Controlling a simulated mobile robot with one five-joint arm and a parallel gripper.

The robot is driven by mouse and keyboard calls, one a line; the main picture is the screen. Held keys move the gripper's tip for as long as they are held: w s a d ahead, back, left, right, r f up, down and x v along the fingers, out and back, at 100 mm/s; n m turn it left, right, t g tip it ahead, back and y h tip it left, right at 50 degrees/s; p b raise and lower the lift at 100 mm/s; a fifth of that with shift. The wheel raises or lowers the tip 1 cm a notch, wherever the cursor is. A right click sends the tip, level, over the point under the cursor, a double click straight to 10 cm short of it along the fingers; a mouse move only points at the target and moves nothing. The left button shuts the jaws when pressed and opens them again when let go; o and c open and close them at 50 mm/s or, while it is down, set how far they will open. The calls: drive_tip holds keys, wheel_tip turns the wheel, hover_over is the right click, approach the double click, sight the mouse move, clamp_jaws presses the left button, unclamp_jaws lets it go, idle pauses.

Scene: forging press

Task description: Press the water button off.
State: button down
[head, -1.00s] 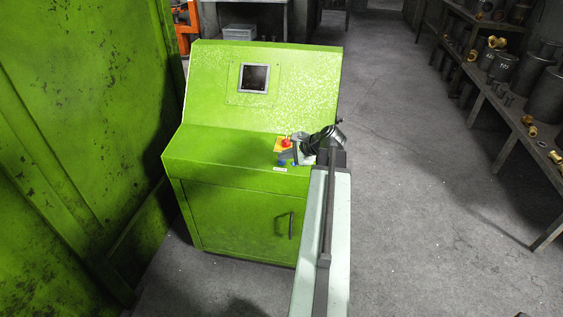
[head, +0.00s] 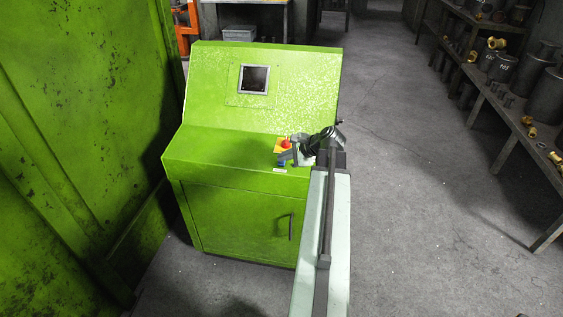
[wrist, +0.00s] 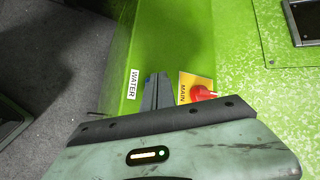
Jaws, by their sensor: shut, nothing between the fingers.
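The green console (head: 225,145) has a small blue button (head: 282,163) near the front edge of its ledge, above a white label (head: 279,170). In the wrist view the label reads WATER (wrist: 133,84). My gripper (head: 285,156) is shut and empty, its tips close over the blue button and partly covering it. In the wrist view the shut fingers (wrist: 158,77) lie between the WATER label and the yellow plate, and the blue button is hidden there. I cannot tell whether the tips touch it.
The console's sloped panel has a small framed window (head: 254,78). A shelf of metal parts (head: 500,100) stands at right. The floor (head: 410,200) between is clear.

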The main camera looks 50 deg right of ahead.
drive_tip(key=r+p, duration=0.6)
drive_tip(key=shift+s+a, duration=0.25)
drive_tip(key=shift+a, duration=0.15)
